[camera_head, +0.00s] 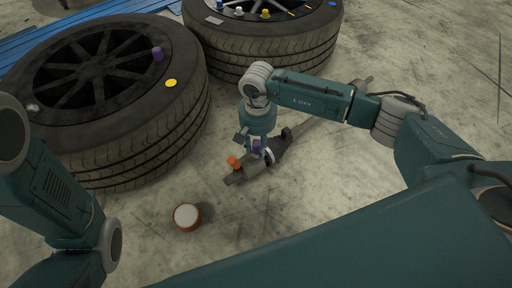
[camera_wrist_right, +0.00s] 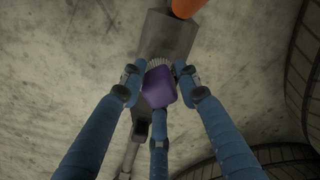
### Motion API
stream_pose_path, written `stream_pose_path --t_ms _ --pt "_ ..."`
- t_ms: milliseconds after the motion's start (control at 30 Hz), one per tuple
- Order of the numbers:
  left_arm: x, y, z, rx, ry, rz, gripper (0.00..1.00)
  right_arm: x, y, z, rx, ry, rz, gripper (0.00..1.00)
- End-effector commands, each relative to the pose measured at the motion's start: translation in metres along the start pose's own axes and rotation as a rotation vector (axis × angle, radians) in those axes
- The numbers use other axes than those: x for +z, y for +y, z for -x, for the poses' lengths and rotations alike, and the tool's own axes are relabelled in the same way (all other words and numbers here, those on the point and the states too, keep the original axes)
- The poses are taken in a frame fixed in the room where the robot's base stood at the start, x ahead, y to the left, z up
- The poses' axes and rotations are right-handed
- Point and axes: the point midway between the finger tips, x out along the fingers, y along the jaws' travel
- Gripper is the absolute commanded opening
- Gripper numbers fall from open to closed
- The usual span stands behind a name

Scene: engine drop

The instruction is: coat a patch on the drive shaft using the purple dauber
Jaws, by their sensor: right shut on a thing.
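The drive shaft (camera_head: 273,156) lies on the concrete floor, running from the centre up and right behind my right arm. An orange piece (camera_head: 233,162) sits at its near end and also shows in the right wrist view (camera_wrist_right: 187,7). My right gripper (camera_head: 257,141) is above that end, shut on the purple dauber (camera_head: 257,148). In the right wrist view the dauber (camera_wrist_right: 158,86) sits between three blue fingers, its pale bristles pointing at a grey block of the shaft (camera_wrist_right: 167,36). I cannot tell if they touch. My left arm shows at left; its gripper is out of frame.
A tyre (camera_head: 172,124) lies at left with a purple item (camera_head: 158,54) and a yellow disc (camera_head: 171,83) on it. A second tyre (camera_head: 290,48) behind carries several small items. A small pot with a pale top (camera_head: 187,216) stands on the floor at front left.

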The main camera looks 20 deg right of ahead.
Motion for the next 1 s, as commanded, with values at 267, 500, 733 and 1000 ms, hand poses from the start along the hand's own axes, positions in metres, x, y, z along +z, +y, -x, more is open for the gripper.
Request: stream_pose_path --t_ms 267,500,733,1000 --pt "0.001 0.0 -0.002 0.0 0.0 0.0 0.4 -0.001 0.0 0.002 0.001 0.002 0.0 0.06" --pt "0.001 0.0 -0.001 0.0 -0.001 0.0 0.4 0.0 0.0 0.001 0.0 0.0 0.0 0.06" --pt "0.001 0.0 -0.001 0.0 -0.001 0.0 0.4 0.001 -0.001 0.0 0.0 0.0 0.0 0.06" --pt "0.002 -0.001 -0.004 0.0 -0.001 0.0 0.4 0.01 -0.01 0.002 0.0 0.0 0.001 0.06"
